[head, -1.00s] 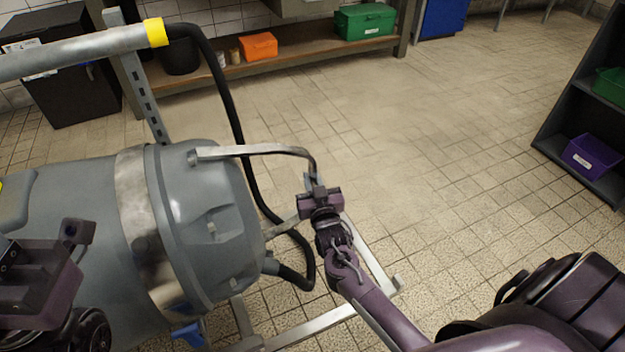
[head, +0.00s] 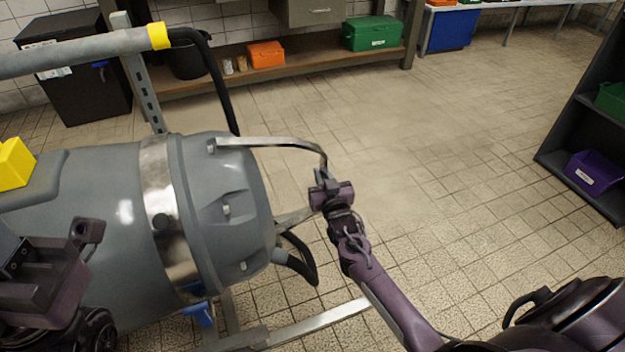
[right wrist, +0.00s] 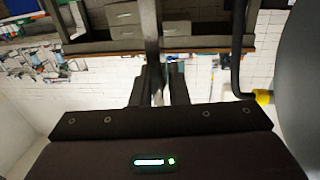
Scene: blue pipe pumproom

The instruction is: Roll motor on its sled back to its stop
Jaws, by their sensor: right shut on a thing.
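The motor (head: 105,205) is a large grey cylinder with a shiny metal band, lying on its side at the left of the head view. A bent metal handle (head: 268,142) reaches right from its end cover. My right gripper (head: 327,183) is shut on the handle's outer end. The right wrist view shows the bar (right wrist: 151,35) running between the fingers (right wrist: 158,92). The sled's pale metal rail (head: 312,325) runs below the motor; its far end is hidden behind my right arm. My left gripper (head: 85,238) is in front of the motor; its jaw opening is unclear.
A grey pipe with a yellow collar (head: 158,36) and a black hose (head: 224,95) passes above the motor. A slotted post (head: 143,85) stands behind. A blue lever (head: 200,313) hangs below. Dark shelving (head: 570,135) stands at right; the tiled floor between is clear.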

